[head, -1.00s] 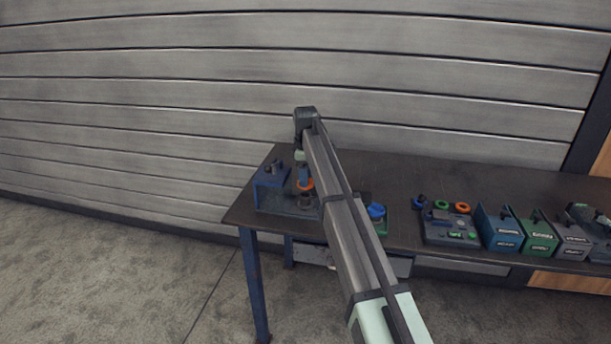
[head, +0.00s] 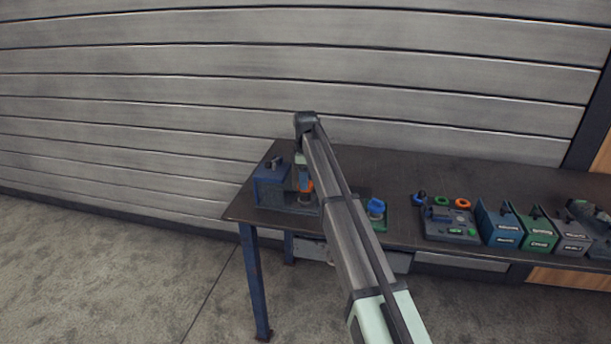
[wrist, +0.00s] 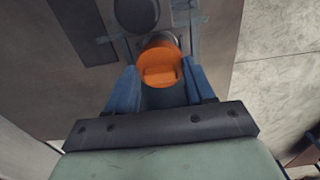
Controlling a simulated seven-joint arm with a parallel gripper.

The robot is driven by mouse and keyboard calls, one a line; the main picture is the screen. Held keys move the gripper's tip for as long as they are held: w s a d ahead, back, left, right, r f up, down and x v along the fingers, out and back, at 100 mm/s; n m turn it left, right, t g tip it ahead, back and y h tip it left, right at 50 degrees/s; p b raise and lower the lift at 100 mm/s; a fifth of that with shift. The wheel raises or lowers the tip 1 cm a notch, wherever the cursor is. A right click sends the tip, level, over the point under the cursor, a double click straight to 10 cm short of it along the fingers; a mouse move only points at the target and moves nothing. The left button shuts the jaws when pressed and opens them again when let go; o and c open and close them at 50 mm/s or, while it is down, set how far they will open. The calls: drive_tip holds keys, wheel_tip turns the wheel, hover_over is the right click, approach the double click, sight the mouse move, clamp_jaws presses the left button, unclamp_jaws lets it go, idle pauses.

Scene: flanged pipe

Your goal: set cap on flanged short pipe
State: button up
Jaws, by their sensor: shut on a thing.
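The orange cap (wrist: 160,68) is between the two blue fingers of my gripper (wrist: 162,72), which is shut on it. In the head view the cap (head: 308,186) shows partly behind my arm. The grey flanged short pipe (head: 305,199) stands upright on the left part of the bench, directly below the cap. In the wrist view only the pipe's grey rim (wrist: 157,38) shows past the cap. The cap is at or just above the pipe's top; I cannot tell whether they touch.
A blue box-like fixture (head: 270,188) stands close left of the pipe. A blue-topped part (head: 376,209) stands right of my arm. Farther right are a tray of coloured rings (head: 449,224) and several bins (head: 498,227). The rear of the bench (head: 400,165) is clear.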

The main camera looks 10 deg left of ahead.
drive_tip(key=shift+f, duration=0.9)
idle(0.8)
drive_tip(key=o, duration=1.4)
drive_tip(key=shift+r, duration=0.1)
drive_tip(key=shift+r, duration=3.45)
